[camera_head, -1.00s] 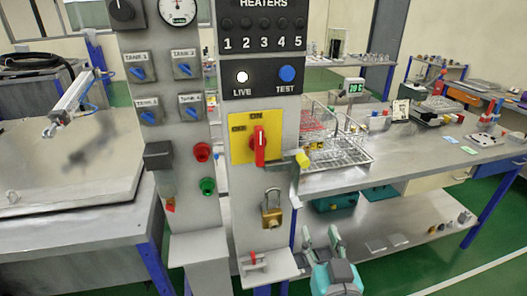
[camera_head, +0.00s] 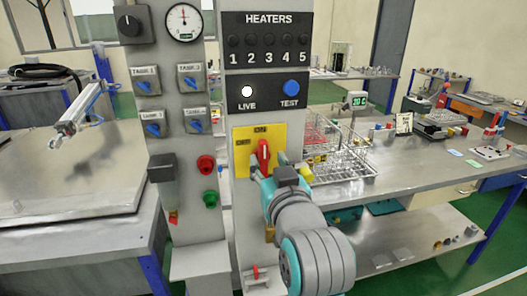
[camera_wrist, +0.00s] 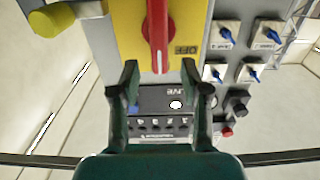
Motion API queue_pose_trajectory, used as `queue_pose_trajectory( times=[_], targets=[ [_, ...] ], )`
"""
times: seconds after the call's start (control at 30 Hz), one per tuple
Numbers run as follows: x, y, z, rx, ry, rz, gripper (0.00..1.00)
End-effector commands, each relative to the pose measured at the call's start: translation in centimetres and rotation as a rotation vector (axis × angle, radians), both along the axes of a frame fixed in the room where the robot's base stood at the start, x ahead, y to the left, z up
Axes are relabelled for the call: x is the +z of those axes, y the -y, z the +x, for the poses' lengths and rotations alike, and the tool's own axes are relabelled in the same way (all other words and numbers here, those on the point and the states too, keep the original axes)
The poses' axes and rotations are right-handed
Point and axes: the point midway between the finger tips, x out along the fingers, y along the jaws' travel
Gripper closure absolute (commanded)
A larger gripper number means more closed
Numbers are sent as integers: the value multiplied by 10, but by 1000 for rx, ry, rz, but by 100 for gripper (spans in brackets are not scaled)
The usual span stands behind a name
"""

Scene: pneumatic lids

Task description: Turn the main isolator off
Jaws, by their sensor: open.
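The main isolator is a red handle (camera_head: 263,152) on a yellow plate (camera_head: 243,162) marked OFF and ON, on the grey panel. The handle stands upright, pointing at ON. My gripper (camera_head: 268,172) is in front of the plate's lower part and hides some of it. In the wrist view the picture is upside down. The red handle (camera_wrist: 157,30) hangs at the top centre, and its end shows between the open fingertips of my gripper (camera_wrist: 160,72). I cannot tell whether they touch it. OFF is printed beside the handle on the yellow plate (camera_wrist: 128,35).
Above the isolator is the LIVE and TEST panel (camera_head: 268,105). The left column carries tank switches (camera_head: 146,80), a red button (camera_head: 206,165) and a green button (camera_head: 211,199). A yellow knob (camera_wrist: 48,20) sticks out beside the plate. A wire basket (camera_head: 345,165) stands on the right bench.

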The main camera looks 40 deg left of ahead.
Motion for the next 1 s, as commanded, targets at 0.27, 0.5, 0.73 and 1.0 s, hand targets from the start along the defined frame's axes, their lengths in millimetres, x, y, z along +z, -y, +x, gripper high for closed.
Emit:
queue_pose_trajectory(
  times=[0.27, 0.5, 0.73, 1.0],
  targets=[
    [0, -31, 27, -1, 0, 0, 54],
    [0, -40, 34, -1, 1, 1, 54],
    [0, -40, 34, -1, 1, 1, 54],
    [-1, -40, 34, -1, -1, -1, 100]
  ],
)
